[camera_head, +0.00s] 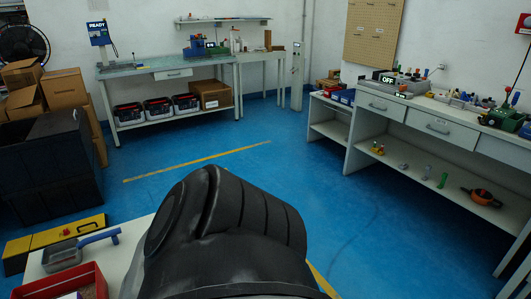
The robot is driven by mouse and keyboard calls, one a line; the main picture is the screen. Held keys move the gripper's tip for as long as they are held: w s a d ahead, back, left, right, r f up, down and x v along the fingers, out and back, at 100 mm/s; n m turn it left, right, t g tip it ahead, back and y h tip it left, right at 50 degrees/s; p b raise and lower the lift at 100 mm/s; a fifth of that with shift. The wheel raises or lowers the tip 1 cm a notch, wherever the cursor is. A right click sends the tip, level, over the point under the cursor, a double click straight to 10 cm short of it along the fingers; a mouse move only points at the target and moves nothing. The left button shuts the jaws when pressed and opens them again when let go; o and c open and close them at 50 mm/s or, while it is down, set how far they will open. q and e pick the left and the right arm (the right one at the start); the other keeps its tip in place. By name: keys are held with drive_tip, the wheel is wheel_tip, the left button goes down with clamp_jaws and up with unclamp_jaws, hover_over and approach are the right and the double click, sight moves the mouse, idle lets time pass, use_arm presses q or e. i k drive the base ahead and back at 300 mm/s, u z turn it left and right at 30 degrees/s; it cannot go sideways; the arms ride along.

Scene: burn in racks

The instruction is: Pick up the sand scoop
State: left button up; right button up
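The likely sand scoop (63,255) lies at the lower left on a white table top. It has a grey, open scoop body and a blue handle pointing up to the right. Nothing is touching it that I can see. A large dark part of my own arm fills the lower middle and hides part of the table to the right of the scoop. Neither gripper's fingers show in the head view.
A red tray (96,270) sits in front of the scoop. A yellow case (70,232) and a dark bin (45,170) are beyond it. Workbenches stand at the back (130,70) and right (480,150). The blue floor between is clear.

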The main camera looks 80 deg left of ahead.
sight(61, 256)
drive_tip(key=i, duration=0.95)
drive_tip(key=z, duration=3.05)
drive_tip(key=k, duration=2.8)
drive_tip(key=z, duration=4.1)
